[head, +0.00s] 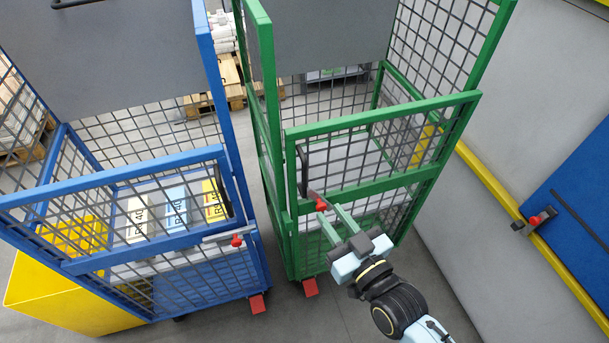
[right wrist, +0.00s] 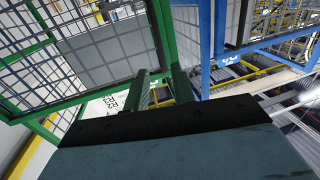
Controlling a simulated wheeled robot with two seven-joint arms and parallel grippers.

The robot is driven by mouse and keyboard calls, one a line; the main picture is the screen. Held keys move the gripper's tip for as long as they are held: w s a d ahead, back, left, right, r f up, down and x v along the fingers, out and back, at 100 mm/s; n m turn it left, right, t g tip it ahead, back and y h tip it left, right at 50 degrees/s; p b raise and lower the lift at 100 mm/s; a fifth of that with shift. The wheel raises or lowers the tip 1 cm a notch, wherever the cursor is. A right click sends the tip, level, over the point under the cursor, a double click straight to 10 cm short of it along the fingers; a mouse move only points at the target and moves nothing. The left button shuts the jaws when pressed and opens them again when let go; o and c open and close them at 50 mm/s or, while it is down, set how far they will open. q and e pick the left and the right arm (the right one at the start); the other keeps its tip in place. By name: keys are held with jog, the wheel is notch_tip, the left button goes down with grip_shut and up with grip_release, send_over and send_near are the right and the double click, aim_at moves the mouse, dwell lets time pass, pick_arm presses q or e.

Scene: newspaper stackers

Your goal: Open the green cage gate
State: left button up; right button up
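The green cage (head: 268,120) stands in the middle of the head view. Its gate (head: 385,118), a green-framed mesh panel, spans the upper front and looks closed. A dark upright handle (head: 303,168) is at the gate's left side, with a red-knobbed latch (head: 321,205) below it. My right gripper (head: 333,212) is in front of the latch, fingers apart; I cannot tell whether they touch it. In the right wrist view both fingers (right wrist: 160,76) show with a gap between them and nothing clearly held. My left gripper is not in view.
A blue cage (head: 215,90) with boxes stands close on the left, with a similar red-knobbed latch (head: 237,240). A yellow box (head: 60,300) is at lower left. A grey wall with a yellow rail (head: 500,190) is on the right. Grey floor (head: 310,325) is open in front.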

aim_at(306, 180)
jog(key=x, duration=1.2)
jog(key=shift+f, duration=0.1)
grip_shut()
